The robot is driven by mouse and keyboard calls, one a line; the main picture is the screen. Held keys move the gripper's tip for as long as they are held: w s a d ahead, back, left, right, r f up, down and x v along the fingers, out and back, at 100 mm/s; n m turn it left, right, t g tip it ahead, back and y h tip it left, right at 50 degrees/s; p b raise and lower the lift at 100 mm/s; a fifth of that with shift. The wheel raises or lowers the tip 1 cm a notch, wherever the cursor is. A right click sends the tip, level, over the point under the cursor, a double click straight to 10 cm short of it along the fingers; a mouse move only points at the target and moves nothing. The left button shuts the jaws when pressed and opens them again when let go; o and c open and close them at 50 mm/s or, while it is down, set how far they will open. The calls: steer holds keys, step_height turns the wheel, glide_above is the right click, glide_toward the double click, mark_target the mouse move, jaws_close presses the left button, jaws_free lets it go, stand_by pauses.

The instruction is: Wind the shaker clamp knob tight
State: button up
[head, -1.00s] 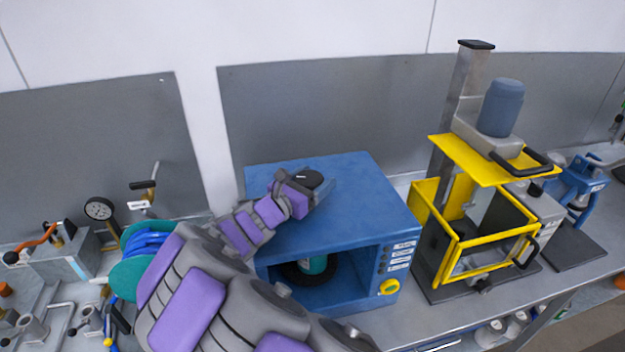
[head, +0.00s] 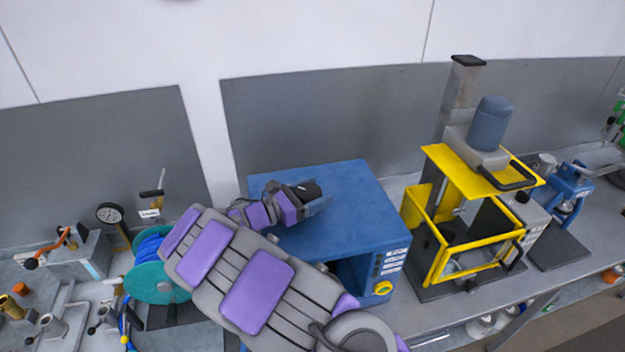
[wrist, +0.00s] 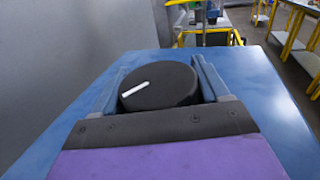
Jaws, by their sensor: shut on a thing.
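The shaker is a blue box-shaped machine (head: 345,200) on the bench, with an open front chamber partly hidden by my arm. Its clamp knob (wrist: 158,86) is a round black disc with a white line on top, above the blue top face. In the wrist view the white line points to the lower left. My gripper (head: 316,200) is shut on the knob, one blue-grey finger on each side. The knob also shows in the head view (head: 307,190), where it is small. The gripper also fills the lower wrist view (wrist: 160,95).
A yellow-framed mixer (head: 465,235) stands right of the shaker, with a blue stand (head: 570,190) beyond. A teal hose reel (head: 155,275) and a gauge (head: 110,213) are at the left. A grey panel (head: 330,120) rises behind.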

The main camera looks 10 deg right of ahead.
steer(key=shift+s+r+m+g+h+p, duration=0.1)
steer(key=shift+m+g+h+p, duration=0.1)
steer(key=shift+m+g+p, duration=1.05)
steer(key=shift+s+m+g+h+p, duration=0.15)
steer(key=shift+m+g+p, duration=0.65)
steer(key=shift+g, duration=0.85)
steer(key=shift+g+p, duration=0.3)
steer(key=o, duration=1)
steer(key=shift+w, duration=0.15)
steer(key=shift+c, duration=0.2)
steer(key=shift+s+a, duration=0.2)
